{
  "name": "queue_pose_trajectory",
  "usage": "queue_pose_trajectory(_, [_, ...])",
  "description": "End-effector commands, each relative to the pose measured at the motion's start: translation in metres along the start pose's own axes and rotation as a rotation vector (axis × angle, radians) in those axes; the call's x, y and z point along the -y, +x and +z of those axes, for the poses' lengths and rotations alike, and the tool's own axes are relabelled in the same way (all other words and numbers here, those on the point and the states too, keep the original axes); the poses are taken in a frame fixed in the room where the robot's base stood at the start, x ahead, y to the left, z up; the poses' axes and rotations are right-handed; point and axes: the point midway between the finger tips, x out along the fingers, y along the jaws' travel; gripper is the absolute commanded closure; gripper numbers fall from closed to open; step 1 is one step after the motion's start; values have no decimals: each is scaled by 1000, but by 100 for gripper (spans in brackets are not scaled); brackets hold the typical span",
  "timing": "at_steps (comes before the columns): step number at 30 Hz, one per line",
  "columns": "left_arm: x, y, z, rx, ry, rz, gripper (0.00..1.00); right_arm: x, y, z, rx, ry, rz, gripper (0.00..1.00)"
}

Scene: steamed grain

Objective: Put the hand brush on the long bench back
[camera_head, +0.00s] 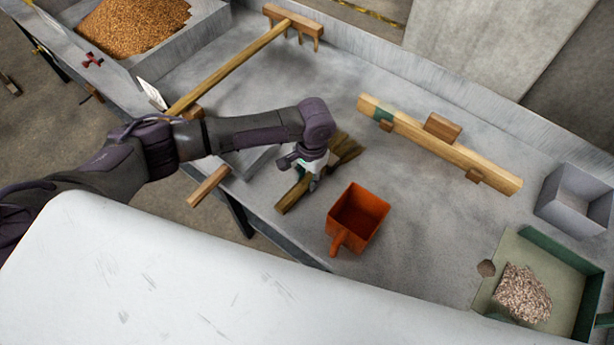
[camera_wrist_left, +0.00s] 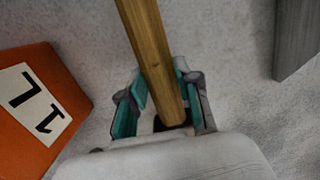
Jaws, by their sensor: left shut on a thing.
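The hand brush has a wooden handle (camera_head: 288,199) and darker bristles (camera_head: 346,148); it is at the front part of the long grey bench (camera_head: 270,90) in the head view. My left gripper (camera_head: 313,183) is over the middle of the brush, hiding part of it. In the left wrist view the wooden handle (camera_wrist_left: 148,45) runs between the teal-padded fingers (camera_wrist_left: 160,105), which are shut on it. I cannot tell whether the brush touches the bench top or hangs just above it. My right gripper is not in view.
An orange scoop (camera_head: 357,217) stands just right of the brush; it also shows in the left wrist view (camera_wrist_left: 38,110). A wooden beam (camera_head: 440,146), a rake (camera_head: 235,65), a grey box (camera_head: 575,198) and a green tray (camera_head: 548,254) occupy the bench. Bare top lies behind the brush.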

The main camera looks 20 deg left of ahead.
Motion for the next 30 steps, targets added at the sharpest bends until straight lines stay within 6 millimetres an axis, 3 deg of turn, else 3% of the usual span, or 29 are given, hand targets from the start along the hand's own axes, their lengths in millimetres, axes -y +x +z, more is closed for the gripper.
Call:
queue_pose_trajectory(10, [0, 4, 0, 0, 0, 1, 100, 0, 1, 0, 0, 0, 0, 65])
queue_pose_trajectory(11, [0, 4, 0, 0, 0, 1, 64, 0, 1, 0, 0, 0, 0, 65])
queue_pose_trajectory(16, [0, 4, 0, -1, 0, 0, 38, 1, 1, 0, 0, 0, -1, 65])
queue_pose_trajectory(25, [0, 3, 0, 0, 0, 0, 38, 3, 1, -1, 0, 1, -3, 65])
queue_pose_trajectory(30, [0, -14, -1, -3, 0, 0, 38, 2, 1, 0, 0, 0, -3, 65])
